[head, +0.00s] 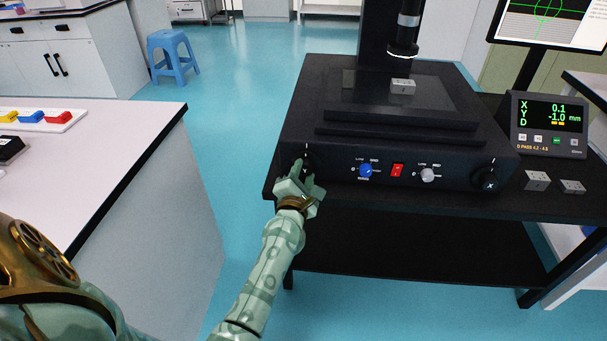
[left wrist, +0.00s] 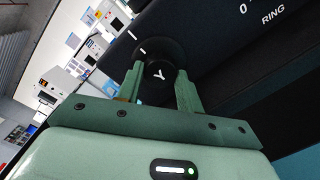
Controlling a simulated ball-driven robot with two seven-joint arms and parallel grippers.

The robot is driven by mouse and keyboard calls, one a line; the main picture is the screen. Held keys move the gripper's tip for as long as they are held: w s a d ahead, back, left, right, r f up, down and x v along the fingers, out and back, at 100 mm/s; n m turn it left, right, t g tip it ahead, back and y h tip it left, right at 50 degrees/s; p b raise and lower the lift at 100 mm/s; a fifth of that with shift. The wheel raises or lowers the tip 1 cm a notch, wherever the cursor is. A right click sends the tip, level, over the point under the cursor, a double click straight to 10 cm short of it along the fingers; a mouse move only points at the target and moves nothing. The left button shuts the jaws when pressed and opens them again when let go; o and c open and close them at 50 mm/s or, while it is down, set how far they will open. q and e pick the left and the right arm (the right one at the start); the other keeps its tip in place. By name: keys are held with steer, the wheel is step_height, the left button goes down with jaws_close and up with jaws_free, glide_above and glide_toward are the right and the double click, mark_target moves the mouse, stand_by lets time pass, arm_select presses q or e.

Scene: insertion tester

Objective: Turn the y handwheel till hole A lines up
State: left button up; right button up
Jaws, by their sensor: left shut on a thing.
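My left gripper (head: 301,172) is shut on the black y handwheel (head: 311,158) at the left of the tester's front panel. In the left wrist view its two fingers (left wrist: 160,80) stand either side of the wheel's hub, marked Y (left wrist: 159,71). A small light metal block (head: 402,86) with dark holes sits on the stage under the vertical probe (head: 403,48). Which hole is A cannot be read. The readout (head: 549,125) shows X 0.1 and Y -1.0 mm. The monitor (head: 556,22) at the upper right shows a green circle with a crosshair, partly cut off. My right gripper is not in view.
The x handwheel (head: 489,184) is at the panel's right. A blue knob (head: 366,170), red switch (head: 397,170) and pale knob (head: 428,175) lie between. Two metal blocks (head: 537,180) (head: 573,187) rest at the right. A white bench (head: 150,125) stands left; open floor separates it from the tester.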

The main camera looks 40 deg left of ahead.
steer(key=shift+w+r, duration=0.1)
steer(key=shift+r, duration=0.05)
arm_select(q)
steer(key=shift+r+m+p, duration=0.2)
steer(key=shift+m+p, duration=0.8)
steer(key=shift+m, duration=0.1)
steer(key=shift+m+p, duration=0.35)
steer(key=shift+m, duration=0.05)
steer(key=shift+r+m+p, duration=0.1)
steer(key=shift+m+p, duration=0.3)
steer(key=m+p, duration=0.2)
steer(key=shift+d+m+g, duration=0.1)
steer(key=shift+m+g, duration=0.2)
steer(key=shift+m, duration=0.1)
steer(key=shift+f+m+p, duration=0.25)
steer(key=shift+m+p, duration=0.65)
steer(key=shift+m, duration=0.2)
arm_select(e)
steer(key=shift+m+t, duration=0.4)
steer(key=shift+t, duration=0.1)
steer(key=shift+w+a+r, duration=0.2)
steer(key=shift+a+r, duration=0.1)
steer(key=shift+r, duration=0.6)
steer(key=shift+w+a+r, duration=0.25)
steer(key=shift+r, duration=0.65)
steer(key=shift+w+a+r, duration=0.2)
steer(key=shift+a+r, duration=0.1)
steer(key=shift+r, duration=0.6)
